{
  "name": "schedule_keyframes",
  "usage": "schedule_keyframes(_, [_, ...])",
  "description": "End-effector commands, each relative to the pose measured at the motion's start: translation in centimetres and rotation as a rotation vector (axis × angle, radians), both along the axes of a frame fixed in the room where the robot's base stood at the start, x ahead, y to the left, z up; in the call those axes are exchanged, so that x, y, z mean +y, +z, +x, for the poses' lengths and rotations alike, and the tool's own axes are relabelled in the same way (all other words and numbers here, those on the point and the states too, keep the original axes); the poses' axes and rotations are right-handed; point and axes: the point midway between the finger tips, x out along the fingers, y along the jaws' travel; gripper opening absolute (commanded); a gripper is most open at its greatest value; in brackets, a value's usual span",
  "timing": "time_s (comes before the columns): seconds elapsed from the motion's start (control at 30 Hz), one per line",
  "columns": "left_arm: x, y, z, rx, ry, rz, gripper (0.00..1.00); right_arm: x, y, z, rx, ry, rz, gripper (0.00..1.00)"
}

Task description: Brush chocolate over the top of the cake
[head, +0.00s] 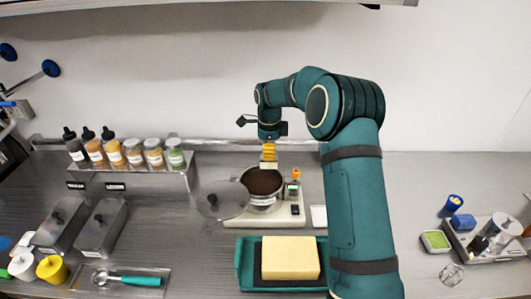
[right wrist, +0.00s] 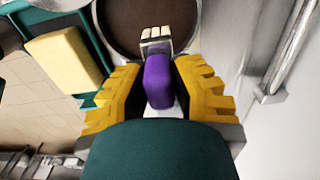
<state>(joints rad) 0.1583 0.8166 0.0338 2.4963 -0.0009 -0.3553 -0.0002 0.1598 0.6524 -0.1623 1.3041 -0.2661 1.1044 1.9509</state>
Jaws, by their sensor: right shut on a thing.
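My right gripper (head: 268,153) reaches down over a round pot of dark brown chocolate (head: 264,182) near the back of the counter. In the right wrist view its yellow fingers (right wrist: 158,92) are shut on the purple handle of a brush (right wrist: 158,78). The brush's pale head is over the pot's near edge in that view; I cannot tell whether it touches the chocolate. A pale yellow rectangular cake (head: 290,258) sits on a dark mat on a teal tray (head: 245,265) in front of the pot. Its visible top is plain, without brown. My left gripper is not in view.
A round lid (head: 222,199) leans at the pot's left. Bottles and jars stand on a rack (head: 140,180) at back left. Metal containers (head: 102,226) and a scoop (head: 128,280) lie left. A tray of tools (head: 485,240) stands right. Counter right of my arm is mostly clear.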

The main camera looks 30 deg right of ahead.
Motion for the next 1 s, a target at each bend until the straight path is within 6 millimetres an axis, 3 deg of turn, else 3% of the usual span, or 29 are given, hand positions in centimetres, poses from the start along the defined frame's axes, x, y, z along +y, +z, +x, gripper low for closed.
schedule_keyframes(0.6, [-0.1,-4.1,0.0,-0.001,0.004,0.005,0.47,0.1,-5.4,0.0,0.0,0.004,0.0,0.0])
schedule_keyframes(1.0, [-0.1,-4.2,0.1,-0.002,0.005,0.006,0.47,0.1,-5.7,0.0,0.0,0.005,0.0,0.0])
